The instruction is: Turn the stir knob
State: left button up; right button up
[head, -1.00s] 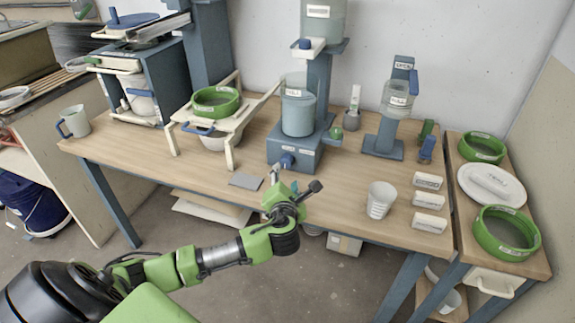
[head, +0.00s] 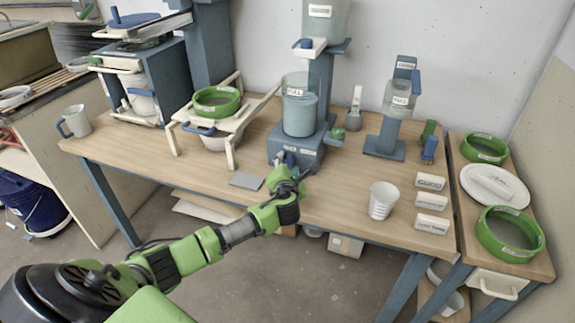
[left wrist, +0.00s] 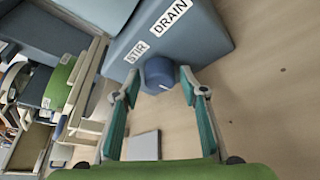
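The stir knob (left wrist: 159,74) is a round blue knob with a white mark, on the blue-grey base of the mixing stand (head: 297,150), beside the STIR label (left wrist: 137,51). A DRAIN label (left wrist: 172,15) sits further along the same face. My left gripper (left wrist: 161,80) is open, with one fingertip on each side of the knob. Small gaps seem to show, though I cannot tell if either fingertip touches it. In the head view my left gripper (head: 288,168) is at the front of the stand and largely hides the knob. My right gripper is not in view.
A clear bucket (head: 299,113) stands on the base. A grey plate (head: 246,181) lies on the bench in front. A white cup (head: 382,200) and small labelled blocks (head: 430,201) stand to the right. The bench top between them is clear.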

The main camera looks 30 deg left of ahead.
pick_arm(q)
jog(key=c, duration=0.6)
jog(key=shift+c, duration=0.2)
